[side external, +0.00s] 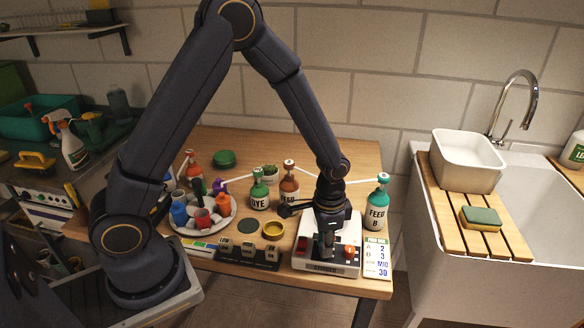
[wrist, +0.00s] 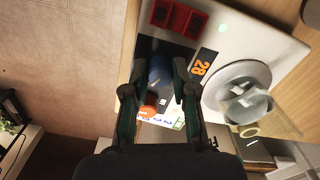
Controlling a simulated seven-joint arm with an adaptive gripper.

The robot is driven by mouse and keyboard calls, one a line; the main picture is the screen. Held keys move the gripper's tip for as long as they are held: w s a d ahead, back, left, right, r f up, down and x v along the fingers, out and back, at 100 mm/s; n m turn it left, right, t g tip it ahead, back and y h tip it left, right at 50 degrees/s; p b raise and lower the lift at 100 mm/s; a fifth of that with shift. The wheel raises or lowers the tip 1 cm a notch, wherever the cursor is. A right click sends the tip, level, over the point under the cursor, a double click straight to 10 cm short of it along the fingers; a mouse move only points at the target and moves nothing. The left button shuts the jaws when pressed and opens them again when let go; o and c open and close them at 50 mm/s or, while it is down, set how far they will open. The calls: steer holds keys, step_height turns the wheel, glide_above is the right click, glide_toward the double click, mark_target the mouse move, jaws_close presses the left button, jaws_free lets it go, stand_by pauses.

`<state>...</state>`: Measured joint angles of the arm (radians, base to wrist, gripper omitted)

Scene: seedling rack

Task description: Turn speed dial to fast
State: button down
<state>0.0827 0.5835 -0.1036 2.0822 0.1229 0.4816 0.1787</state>
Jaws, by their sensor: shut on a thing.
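The white stirrer unit (side external: 312,262) stands at the front right of the wooden table, and its top panel (wrist: 225,45) fills much of the wrist view. My gripper (side external: 326,238) points down over it. In the wrist view my gripper (wrist: 158,85) has its two fingers on either side of a dark blue knob (wrist: 160,72), which looks like the speed dial, and is shut on it. The fingers hide part of the knob and its markings, so I cannot read its setting. An orange knob (wrist: 147,112) sits beside it, also visible in the side view (side external: 348,252).
Red switches (wrist: 180,18), a display reading 28 (wrist: 201,62) and a round plate with a clear vessel (wrist: 245,100) share the panel. A yellow dish (side external: 273,229) is at left.

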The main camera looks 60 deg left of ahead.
steer(key=c, duration=0.9)
jaws_free()
step_height(320, 180, up, 12)
steer(key=shift+r, duration=0.1)
